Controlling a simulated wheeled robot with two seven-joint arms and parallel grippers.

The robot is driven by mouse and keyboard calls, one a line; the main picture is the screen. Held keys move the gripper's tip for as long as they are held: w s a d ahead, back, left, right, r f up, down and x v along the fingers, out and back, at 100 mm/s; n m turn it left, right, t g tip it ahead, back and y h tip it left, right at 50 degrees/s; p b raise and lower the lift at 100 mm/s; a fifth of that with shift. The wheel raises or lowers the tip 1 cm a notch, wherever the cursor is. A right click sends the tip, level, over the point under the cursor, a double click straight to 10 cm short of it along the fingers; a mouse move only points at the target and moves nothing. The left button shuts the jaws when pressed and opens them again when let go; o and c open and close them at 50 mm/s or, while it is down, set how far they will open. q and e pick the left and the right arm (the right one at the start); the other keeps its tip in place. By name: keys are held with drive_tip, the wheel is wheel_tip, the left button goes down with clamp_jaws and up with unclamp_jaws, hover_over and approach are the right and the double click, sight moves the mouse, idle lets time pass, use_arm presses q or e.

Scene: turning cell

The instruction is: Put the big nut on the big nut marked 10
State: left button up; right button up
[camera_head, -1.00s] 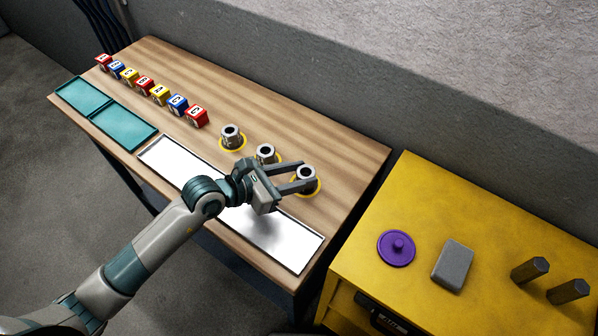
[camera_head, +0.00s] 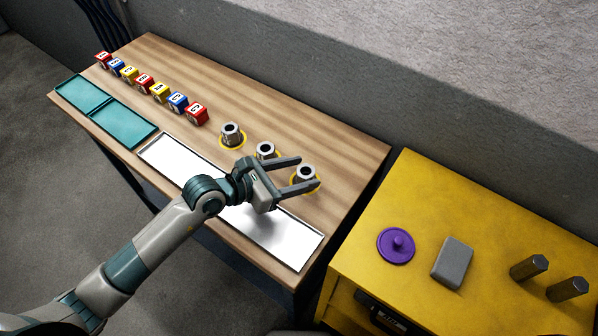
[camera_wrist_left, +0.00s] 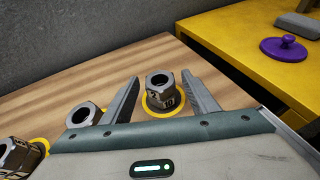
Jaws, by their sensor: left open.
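Three grey metal nut pieces stand upright on yellow rings on the wooden table: one at the left (camera_head: 232,134), a middle one (camera_head: 266,151) partly behind my arm, and one at the right (camera_head: 306,174). In the left wrist view the right piece (camera_wrist_left: 160,82) shows a marking that looks like 10 on its lower side. My right gripper is not in view.
A white tray (camera_head: 165,153) lies along the table's front, with teal trays (camera_head: 128,124) left of it. Several lettered cubes (camera_head: 144,85) stand in a row. A yellow cabinet (camera_head: 420,190) at the right holds a purple lid (camera_head: 396,246), a grey block (camera_head: 452,263) and two dark posts (camera_head: 529,268).

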use_arm(q)
drive_tip(key=b+v, duration=0.3)
drive_tip(key=v, duration=0.8)
drive_tip(key=shift+f, duration=0.15)
drive_tip(key=shift+s+a+r, duration=0.25)
drive_tip(key=shift+a+r, duration=0.05)
drive_tip(key=shift+a, duration=0.1)
drive_tip(key=shift+a, duration=0.1)
